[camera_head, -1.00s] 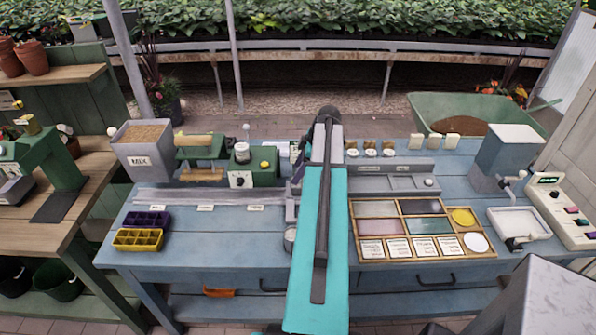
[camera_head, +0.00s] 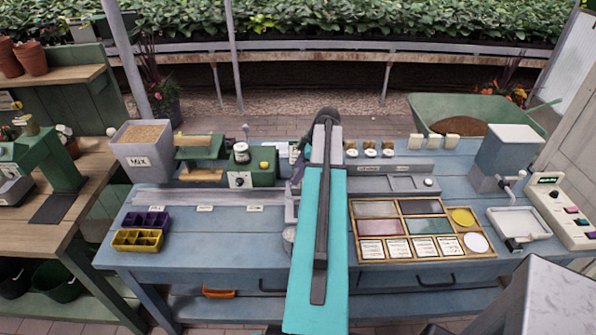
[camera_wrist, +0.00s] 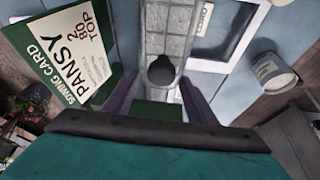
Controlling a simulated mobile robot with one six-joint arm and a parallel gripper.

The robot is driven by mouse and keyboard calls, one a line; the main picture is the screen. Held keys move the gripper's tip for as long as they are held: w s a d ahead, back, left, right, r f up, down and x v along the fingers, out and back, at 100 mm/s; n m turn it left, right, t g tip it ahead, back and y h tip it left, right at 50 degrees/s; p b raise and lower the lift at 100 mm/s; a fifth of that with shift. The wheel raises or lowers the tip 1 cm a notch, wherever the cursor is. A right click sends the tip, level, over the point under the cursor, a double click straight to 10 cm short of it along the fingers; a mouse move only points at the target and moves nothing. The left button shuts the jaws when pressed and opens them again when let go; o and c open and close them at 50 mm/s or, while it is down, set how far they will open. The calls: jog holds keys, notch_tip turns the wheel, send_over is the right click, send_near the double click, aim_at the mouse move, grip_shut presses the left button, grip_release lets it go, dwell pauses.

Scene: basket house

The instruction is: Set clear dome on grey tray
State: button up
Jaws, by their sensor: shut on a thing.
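In the wrist view, the two purple-grey fingers of my gripper (camera_wrist: 160,100) stand either side of a dark round knob (camera_wrist: 161,69). The knob appears to belong to the clear dome (camera_wrist: 166,42), a pale see-through piece with grid lines showing beyond it. My gripper is shut on it. I cannot tell from this angle whether the dome touches anything below. A pale grey frame (camera_wrist: 237,54) lies to its right; I cannot tell whether it is the grey tray. In the head view, my arm hides the dome and most of my gripper.
A green sowing card (camera_wrist: 84,50) is close on the left in the wrist view, and a grey cup (camera_wrist: 270,74) on the right. On the blue bench, purple (camera_head: 146,219) and yellow (camera_head: 138,240) cell trays lie left. A wooden sorting tray (camera_head: 352,231) lies right of my arm.

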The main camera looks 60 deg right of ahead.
jog(key=shift+f+b, duration=0.3)
jog(key=shift+f, duration=0.15)
dwell(0.5)
jog(key=o, duration=1.8)
jog(key=shift+r, duration=0.1)
jog(key=shift+r+p, duration=1.6)
jog(key=shift+r, duration=2.35)
